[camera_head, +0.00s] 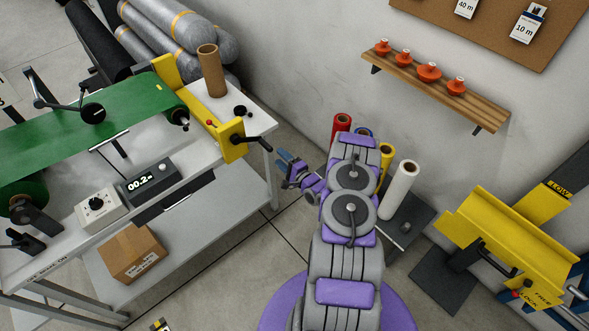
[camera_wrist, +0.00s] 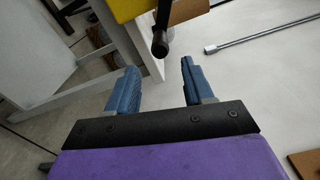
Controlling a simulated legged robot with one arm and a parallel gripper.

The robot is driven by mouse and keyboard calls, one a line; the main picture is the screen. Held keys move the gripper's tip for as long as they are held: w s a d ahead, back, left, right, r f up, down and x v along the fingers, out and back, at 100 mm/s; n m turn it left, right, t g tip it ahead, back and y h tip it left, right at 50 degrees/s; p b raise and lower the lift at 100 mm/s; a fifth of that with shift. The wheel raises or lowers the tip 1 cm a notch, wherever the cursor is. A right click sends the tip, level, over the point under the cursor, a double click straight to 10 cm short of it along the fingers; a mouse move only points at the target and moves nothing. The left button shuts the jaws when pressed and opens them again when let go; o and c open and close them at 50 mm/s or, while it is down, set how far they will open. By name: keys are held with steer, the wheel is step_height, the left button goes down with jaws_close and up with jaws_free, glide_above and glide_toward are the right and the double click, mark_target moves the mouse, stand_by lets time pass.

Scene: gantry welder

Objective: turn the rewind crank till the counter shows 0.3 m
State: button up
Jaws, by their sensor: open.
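The counter (camera_head: 151,184) is a dark box on the near edge of the white table, and its display reads about 00.2. A crank with a black handle (camera_head: 258,140) sticks out from the yellow bracket at the table's right end. In the wrist view the black crank handle (camera_wrist: 160,42) hangs from the yellow part, just beyond and between my fingertips. My gripper (camera_head: 284,160) has blue fingers, is open and empty, and is a little right of and below the crank handle. In the wrist view my gripper (camera_wrist: 158,66) shows both fingers apart, not gripping the handle.
Green sheet (camera_head: 95,115) runs over the table between rollers. A cardboard tube (camera_head: 210,70) stands near the crank. A white control box (camera_head: 98,205) with a knob is beside the counter. Coloured rolls stand behind my arm, and a yellow stand (camera_head: 515,235) is at right.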

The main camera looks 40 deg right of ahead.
steer(key=s, duration=0.7)
steer(key=shift+s+d+p, duration=0.15)
steer(key=shift+s+p, duration=0.05)
steer(key=shift+p, duration=0.15)
steer(key=shift+f, duration=0.1)
